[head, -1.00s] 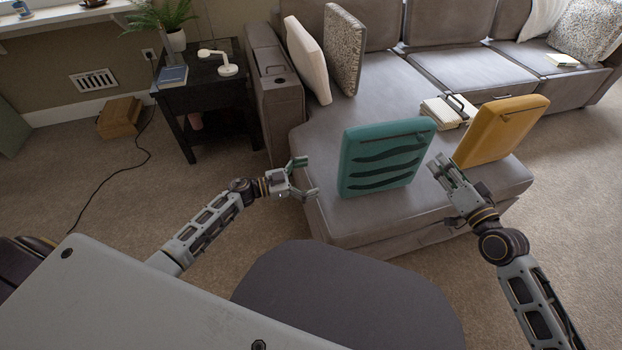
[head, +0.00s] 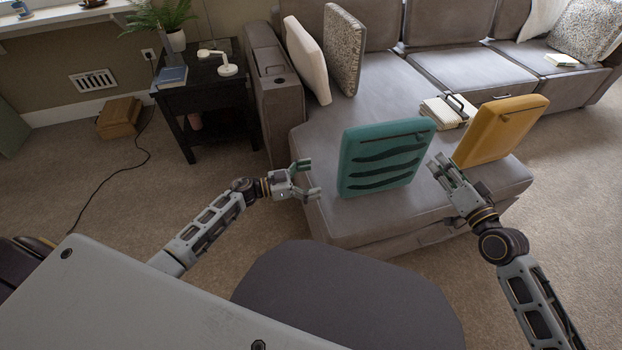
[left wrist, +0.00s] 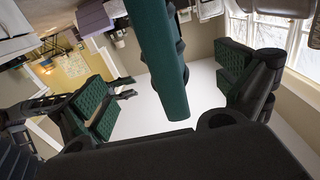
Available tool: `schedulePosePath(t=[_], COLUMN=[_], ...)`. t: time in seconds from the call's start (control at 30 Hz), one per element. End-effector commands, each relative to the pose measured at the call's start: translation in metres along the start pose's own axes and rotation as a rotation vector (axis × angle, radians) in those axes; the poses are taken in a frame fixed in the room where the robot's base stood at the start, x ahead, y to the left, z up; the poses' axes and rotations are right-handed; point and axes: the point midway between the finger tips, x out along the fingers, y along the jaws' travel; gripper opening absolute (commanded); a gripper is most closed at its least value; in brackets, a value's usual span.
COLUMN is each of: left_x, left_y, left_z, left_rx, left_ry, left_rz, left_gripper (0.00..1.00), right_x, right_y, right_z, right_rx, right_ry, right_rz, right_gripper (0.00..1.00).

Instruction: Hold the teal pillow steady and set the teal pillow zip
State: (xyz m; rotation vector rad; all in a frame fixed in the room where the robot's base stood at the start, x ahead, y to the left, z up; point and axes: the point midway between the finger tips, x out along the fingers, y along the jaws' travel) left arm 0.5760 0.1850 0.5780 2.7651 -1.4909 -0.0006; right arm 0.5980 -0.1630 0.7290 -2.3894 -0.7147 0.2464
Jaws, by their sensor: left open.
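The teal pillow (head: 386,160) stands upright on the front seat of the grey sofa, with dark wavy stripes facing me. Its zip (head: 408,135) is a thin dark line along the upper part; its pull is too small to make out. My left gripper (head: 308,179) is open to the left of the pillow, with a small gap between them. In the left wrist view the pillow (left wrist: 158,60) shows edge-on between the spread green-padded fingers of my left gripper (left wrist: 168,85). My right gripper (head: 439,163) is just right of the pillow; its opening is unclear.
A yellow pillow (head: 498,132) stands right of the teal one, close to my right gripper. A white box-like item (head: 445,112) with a dark handle lies behind. White (head: 306,60) and speckled (head: 343,50) cushions stand farther back. A dark side table (head: 203,98) stands left.

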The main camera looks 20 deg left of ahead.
Motion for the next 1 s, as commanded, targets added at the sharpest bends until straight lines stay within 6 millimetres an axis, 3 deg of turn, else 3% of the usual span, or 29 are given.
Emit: schedulePosePath(t=[1.0], left_x=[0.112], left_y=[0.000], left_z=[-0.001], left_rx=[0.000], left_ry=[0.002], left_rz=[0.000], left_gripper=[1.00], right_x=[0.000], right_y=[0.000], right_z=[0.000], right_rx=[0.000], right_ry=[0.000], right_rz=[0.000], right_gripper=[0.36])
